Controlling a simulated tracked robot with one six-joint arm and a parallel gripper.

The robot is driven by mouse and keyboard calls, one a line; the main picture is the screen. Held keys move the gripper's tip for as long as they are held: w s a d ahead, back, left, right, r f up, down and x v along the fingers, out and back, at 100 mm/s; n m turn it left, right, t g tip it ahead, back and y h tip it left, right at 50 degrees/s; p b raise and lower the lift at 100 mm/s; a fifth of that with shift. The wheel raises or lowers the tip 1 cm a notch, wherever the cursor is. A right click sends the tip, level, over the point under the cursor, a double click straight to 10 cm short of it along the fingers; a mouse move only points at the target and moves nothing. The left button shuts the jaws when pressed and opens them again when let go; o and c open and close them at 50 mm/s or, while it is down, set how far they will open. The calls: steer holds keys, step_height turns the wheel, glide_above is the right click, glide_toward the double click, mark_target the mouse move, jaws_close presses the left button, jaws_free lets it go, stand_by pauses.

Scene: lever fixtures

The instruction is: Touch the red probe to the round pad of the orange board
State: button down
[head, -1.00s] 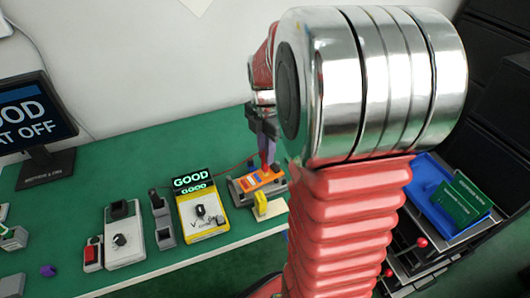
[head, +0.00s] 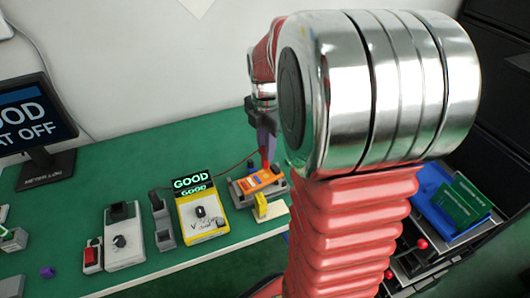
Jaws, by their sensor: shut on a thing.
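The orange board (head: 258,181) lies on a grey fixture at the table's right end, just left of my arm. My gripper (head: 264,126) is above it, shut on the red probe (head: 271,148), which points down toward the board. A purple part shows just below the jaws. A thin red lead runs left from near the probe toward the yellow meter (head: 201,216), whose screen reads GOOD. The probe's tip and the round pad are too small to make out, so I cannot tell whether they touch. My arm hides the area to the right.
A yellow upright piece (head: 261,206) stands in front of the board. A monitor (head: 38,125) is far left. A blue tray (head: 445,200) with green boards is at right.

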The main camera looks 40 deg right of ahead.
steer(key=shift+r, duration=2.4)
